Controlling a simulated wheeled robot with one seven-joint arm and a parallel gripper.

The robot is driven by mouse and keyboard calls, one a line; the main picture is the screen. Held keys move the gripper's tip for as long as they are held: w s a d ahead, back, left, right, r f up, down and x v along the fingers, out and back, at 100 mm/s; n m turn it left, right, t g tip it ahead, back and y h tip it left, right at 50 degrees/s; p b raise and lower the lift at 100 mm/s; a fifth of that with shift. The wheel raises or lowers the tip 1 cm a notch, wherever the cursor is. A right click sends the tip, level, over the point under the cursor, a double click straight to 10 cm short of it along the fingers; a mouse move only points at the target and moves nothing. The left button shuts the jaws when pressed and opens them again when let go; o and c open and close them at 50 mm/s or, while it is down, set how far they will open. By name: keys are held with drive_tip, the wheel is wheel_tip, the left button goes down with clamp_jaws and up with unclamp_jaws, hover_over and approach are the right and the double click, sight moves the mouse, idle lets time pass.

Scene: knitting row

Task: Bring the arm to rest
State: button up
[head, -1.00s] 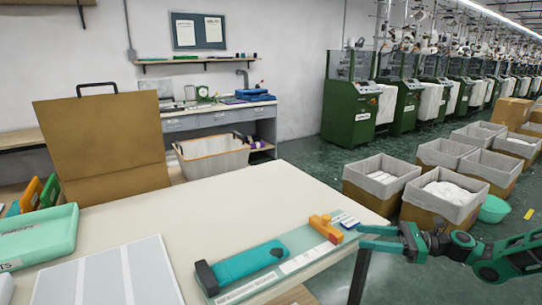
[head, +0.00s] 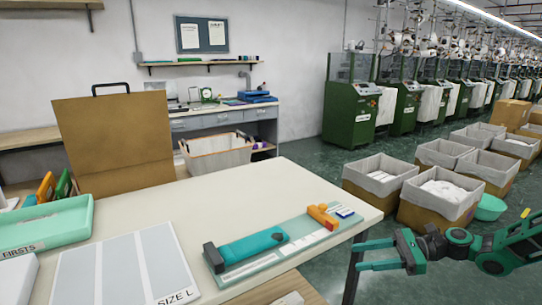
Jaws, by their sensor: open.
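My gripper (head: 372,254) is at the lower right in the head view, on my green and black arm. Its two fingers point left and stand apart, with nothing between them. It hangs beyond the right edge of the cream table (head: 300,181), apart from the things on it. A teal tool with a black end (head: 252,246) and an orange piece (head: 322,216) lie on a pale green mat (head: 310,240) near that edge.
A "SIZE L" panel board (head: 120,270) and a green "FIRSTS" tray (head: 50,228) are on the table's left. A brown board (head: 115,140) stands behind. Lined bins (head: 437,195) and green machines (head: 352,110) stand on the floor at right.

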drive_tip(key=s+d+f+n+g+h, duration=0.2)
drive_tip(key=s+d+n+g+h, duration=0.15)
drive_tip(key=s+n+h, duration=0.55)
drive_tip(key=s+d+r+n+t+h, duration=0.1)
drive_tip(key=s+d+r+h, duration=0.2)
drive_tip(key=s, duration=0.8)
drive_tip(key=s+d+r+n+h, duration=0.2)
drive_tip(key=s+d+r, duration=0.5)
drive_tip(key=s+r, duration=0.2)
drive_tip(key=s, duration=0.2)
drive_tip(key=shift+s+r+t+h, duration=0.15)
drive_tip(key=shift+s+t+h, duration=0.2)
drive_tip(key=shift+h, duration=0.05)
drive_tip(key=shift+d, duration=0.1)
drive_tip(key=shift+w+f, duration=0.25)
drive_tip(key=shift+w, duration=0.4)
